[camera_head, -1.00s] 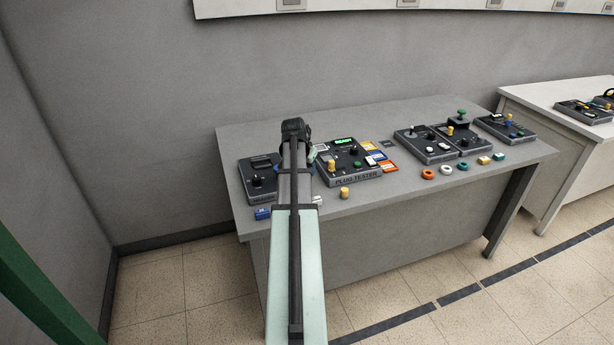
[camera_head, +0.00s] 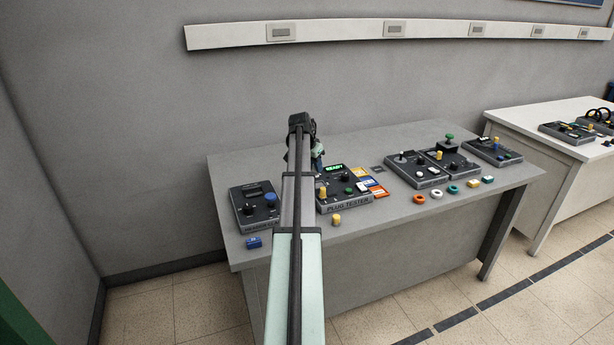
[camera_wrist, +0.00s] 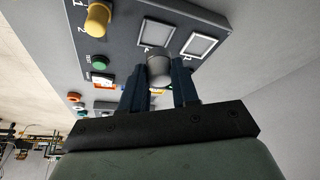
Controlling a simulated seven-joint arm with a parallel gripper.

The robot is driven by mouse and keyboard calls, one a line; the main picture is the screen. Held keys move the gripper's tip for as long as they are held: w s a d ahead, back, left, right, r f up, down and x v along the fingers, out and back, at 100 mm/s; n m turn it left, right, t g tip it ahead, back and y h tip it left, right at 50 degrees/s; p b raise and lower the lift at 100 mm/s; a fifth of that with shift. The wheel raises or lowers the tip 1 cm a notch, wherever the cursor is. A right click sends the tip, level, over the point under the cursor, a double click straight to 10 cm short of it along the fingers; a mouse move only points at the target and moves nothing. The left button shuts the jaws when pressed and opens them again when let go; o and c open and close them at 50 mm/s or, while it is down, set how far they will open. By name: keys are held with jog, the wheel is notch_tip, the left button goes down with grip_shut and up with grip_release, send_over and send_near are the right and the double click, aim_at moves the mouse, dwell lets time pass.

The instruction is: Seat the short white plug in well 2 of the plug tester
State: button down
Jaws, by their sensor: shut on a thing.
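I cannot tell whether the white plug touches the panel. In the head view the plug tester (camera_head: 345,208) shows a lit green READY display (camera_head: 334,168). My gripper (camera_head: 318,160) is at its back left there, mostly hidden by my arm. Well 2 cannot be made out clearly.
A loose yellow plug (camera_head: 336,220) stands in front of the tester. Coloured cards (camera_head: 372,186) lie right of the tester. Further right are more boxes and several rings (camera_head: 419,199).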

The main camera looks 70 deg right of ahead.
jog(key=shift+s+d+r+m+g+y, duration=0.1)
jog(key=shift+d+m+g+y, duration=0.2)
jog(key=shift+m, duration=0.65)
jog(key=shift+s+d+r+m+g+y, duration=0.15)
jog(key=shift+d+m+g, duration=0.2)
jog(key=shift+m, duration=0.65)
jog(key=shift+s+d+f+m+g+y, duration=0.15)
jog(key=shift+d+m+g, duration=0.2)
jog(key=shift+m, duration=0.6)
jog(key=shift+f, duration=2.7)
jog(key=shift+f, duration=0.5)
jog(key=c, duration=0.8)
grip_release()
jog(key=shift+o, duration=0.5)
